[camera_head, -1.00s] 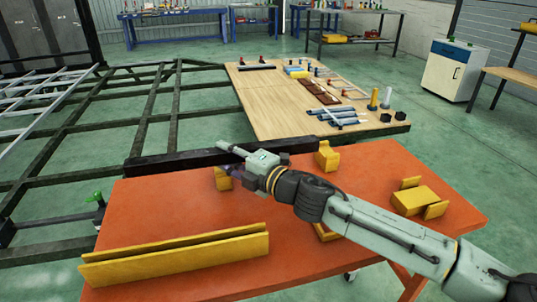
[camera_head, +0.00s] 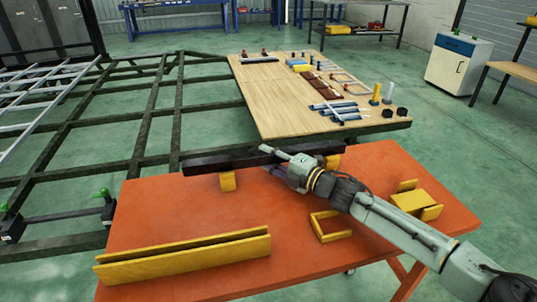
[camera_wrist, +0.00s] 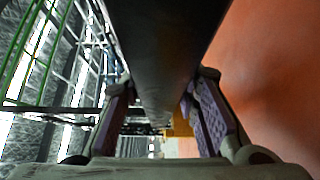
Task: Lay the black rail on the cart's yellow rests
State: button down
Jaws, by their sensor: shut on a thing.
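The black rail (camera_head: 215,162) lies level along the far edge of the orange cart (camera_head: 190,215). Its left end reaches past the left yellow rest (camera_head: 228,181), and its right end is over the right yellow rest (camera_head: 334,162), which it partly hides. I cannot tell whether the rail touches the rests or hangs just above them. My gripper (camera_head: 284,165) is shut on the rail between the two rests. In the wrist view the rail (camera_wrist: 165,50) runs between the purple finger pads of my gripper (camera_wrist: 160,112), with a yellow rest (camera_wrist: 181,126) beyond.
On the cart lie a long yellow channel (camera_head: 185,258), a yellow frame piece (camera_head: 329,227) and a yellow block holder (camera_head: 413,200). Behind stand the dark chassis frame (camera_head: 150,120) and a wooden board (camera_head: 285,95) with tools and parts. The cart's middle is mostly bare.

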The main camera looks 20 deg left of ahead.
jog(key=c, duration=1.2)
grip_release()
jog(key=b+v, duration=0.4)
jog(key=v, duration=0.7)
jog(key=shift+s+d+r, duration=0.1)
jog(key=shift+s+d, duration=0.05)
jog(key=shift+d, duration=0.35)
